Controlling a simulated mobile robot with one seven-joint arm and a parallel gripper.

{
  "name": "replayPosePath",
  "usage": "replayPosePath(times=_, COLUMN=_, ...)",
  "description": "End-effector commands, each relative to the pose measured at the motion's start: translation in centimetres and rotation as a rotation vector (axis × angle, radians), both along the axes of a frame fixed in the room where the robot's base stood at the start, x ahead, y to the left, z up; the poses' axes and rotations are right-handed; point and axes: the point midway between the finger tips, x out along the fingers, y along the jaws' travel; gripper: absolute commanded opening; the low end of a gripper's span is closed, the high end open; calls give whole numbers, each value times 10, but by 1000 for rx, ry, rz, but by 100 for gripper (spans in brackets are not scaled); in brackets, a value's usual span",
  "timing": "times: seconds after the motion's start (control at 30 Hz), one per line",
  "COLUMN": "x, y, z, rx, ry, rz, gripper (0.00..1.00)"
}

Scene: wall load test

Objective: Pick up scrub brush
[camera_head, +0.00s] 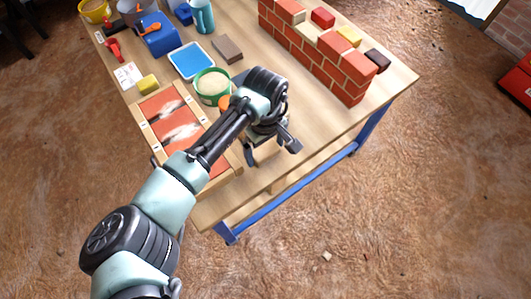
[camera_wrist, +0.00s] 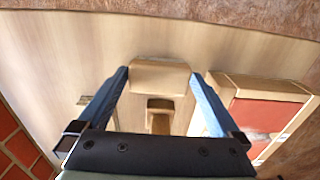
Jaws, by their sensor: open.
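The scrub brush, a pale wooden block (camera_wrist: 160,76) with a narrower wooden part toward my palm, lies on the table in the wrist view. In the head view, a pale wooden piece (camera_head: 266,152) shows under my gripper, partly hidden by it. My gripper (camera_head: 272,154) is open and points down near the table's front edge. I cannot tell how far the fingertips are above the tabletop.
A wooden frame with orange panels (camera_head: 142,103) lies left of my gripper. A green tub (camera_head: 213,86), blue tray (camera_head: 191,61) and brown block (camera_head: 227,49) are behind it. A red brick wall (camera_head: 311,52) stands at the back right. The table's front right is clear.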

Motion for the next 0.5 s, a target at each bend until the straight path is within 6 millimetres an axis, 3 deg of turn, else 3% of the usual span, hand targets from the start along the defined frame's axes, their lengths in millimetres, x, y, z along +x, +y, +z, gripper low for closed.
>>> replayPosePath(times=0.1, x=0, y=0, z=-10, rx=1, ry=1, rz=0, gripper=100)
replayPosePath(times=0.33, x=0, y=0, z=-10, rx=-1, ry=-1, rz=-1, gripper=100)
replayPosePath(times=0.5, x=0, y=0, z=-10, rx=-1, ry=-1, rz=-1, gripper=71)
